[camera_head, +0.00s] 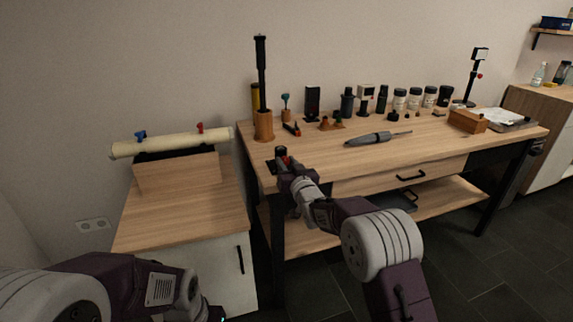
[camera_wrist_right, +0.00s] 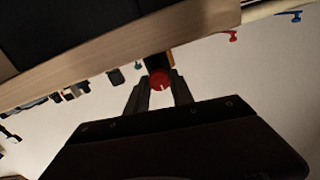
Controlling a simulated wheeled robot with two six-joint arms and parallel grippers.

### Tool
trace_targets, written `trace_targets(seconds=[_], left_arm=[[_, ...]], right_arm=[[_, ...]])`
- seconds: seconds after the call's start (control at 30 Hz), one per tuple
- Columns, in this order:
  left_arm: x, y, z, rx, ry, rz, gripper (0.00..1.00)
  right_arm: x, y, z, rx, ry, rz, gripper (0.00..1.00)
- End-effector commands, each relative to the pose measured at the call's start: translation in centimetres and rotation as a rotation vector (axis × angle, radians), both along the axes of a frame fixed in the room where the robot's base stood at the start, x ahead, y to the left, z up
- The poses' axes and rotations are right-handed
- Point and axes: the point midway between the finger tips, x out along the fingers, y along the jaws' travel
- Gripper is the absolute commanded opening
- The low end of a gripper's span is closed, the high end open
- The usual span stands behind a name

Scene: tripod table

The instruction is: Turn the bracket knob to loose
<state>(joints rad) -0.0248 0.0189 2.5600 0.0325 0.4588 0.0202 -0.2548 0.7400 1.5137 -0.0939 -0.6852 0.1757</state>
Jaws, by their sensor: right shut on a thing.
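The red bracket knob (camera_wrist_right: 159,80) sits between the two fingers of my right gripper (camera_wrist_right: 159,92) in the right wrist view, with a small pale mark on its face. The fingers touch its sides and are shut on it. A dark bracket part (camera_wrist_right: 156,62) shows just behind the knob. In the head view my right gripper (camera_head: 284,164) is at the front left corner of the wooden table (camera_head: 350,162), by a small dark part with a red spot (camera_head: 281,151). My left arm shows at the bottom left; its fingers are outside the picture.
A black pole (camera_head: 261,65) stands in a wooden holder (camera_head: 264,126) behind my right gripper. A grey pointed tool (camera_head: 370,138) lies mid-table. Several bottles line the back. A low cabinet (camera_head: 180,220) with a pale roll (camera_head: 165,144) stands at left.

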Motion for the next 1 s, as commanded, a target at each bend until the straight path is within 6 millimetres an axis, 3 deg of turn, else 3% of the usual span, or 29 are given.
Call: trace_targets(seconds=[1.0], left_arm=[[0.0, 0.0, -3.5, 0.0, 0.0, 0.0, 0.36]], right_arm=[[-0.1, 0.3, -0.3, -0.886, -0.288, 0.001, 0.0]])
